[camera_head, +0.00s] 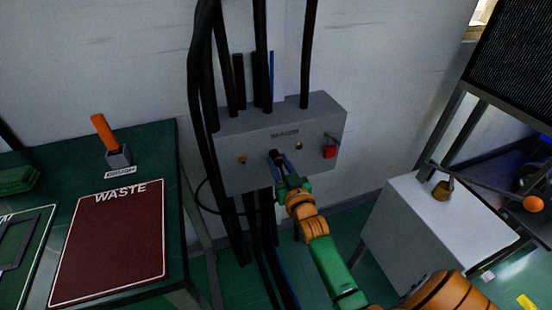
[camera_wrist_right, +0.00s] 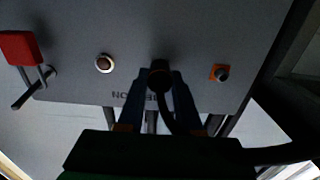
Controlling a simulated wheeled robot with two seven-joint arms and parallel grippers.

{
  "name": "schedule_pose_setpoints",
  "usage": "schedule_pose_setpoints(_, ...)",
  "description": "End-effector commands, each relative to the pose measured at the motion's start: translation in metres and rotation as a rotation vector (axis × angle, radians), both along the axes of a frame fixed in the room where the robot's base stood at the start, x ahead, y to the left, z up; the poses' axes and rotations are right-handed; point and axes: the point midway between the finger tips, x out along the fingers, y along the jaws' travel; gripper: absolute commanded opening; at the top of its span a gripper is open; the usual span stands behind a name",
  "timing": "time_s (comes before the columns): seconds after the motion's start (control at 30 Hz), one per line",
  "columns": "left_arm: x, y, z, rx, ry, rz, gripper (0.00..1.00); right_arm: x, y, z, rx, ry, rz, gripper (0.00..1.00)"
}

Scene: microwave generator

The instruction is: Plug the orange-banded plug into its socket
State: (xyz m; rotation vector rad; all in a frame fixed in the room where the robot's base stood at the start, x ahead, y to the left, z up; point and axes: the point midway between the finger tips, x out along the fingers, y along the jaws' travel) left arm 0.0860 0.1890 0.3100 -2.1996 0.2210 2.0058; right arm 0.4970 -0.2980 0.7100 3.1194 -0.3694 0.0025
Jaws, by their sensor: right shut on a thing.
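A grey wall box (camera_head: 230,150) carries several fittings on its front. My right gripper (camera_head: 279,163) is at the middle of that front, shut on a black plug (camera_head: 274,155). In the right wrist view the plug (camera_wrist_right: 160,72) sits between the blue fingertips (camera_wrist_right: 161,88), with its black cable curving off right. No orange band shows on it. I cannot tell whether the plug is inside a socket or only against the box. An orange-marked fitting (camera_wrist_right: 221,73) is on one side of it and a brass-ringed round socket (camera_wrist_right: 104,63) on the other. My left gripper is out of view.
A red block with a lever (camera_head: 329,151) sticks out at the box's right. Thick black cables (camera_head: 205,70) hang above and beside the box. A green table with a WASTE mat (camera_head: 110,240) stands left. A white-topped cabinet (camera_head: 450,215) stands right.

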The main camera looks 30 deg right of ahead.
Motion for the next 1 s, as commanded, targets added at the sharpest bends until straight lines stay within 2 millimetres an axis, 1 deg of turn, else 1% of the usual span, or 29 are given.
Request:
schedule_pose_setpoints(0.57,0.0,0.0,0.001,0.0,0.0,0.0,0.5,-0.001,0.0,0.0,0.0,0.0,0.0,0.0)
schedule_pose_setpoints(1.0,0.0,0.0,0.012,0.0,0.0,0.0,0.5,-0.018,0.004,0.001,0.0,0.002,0.0,0.0)
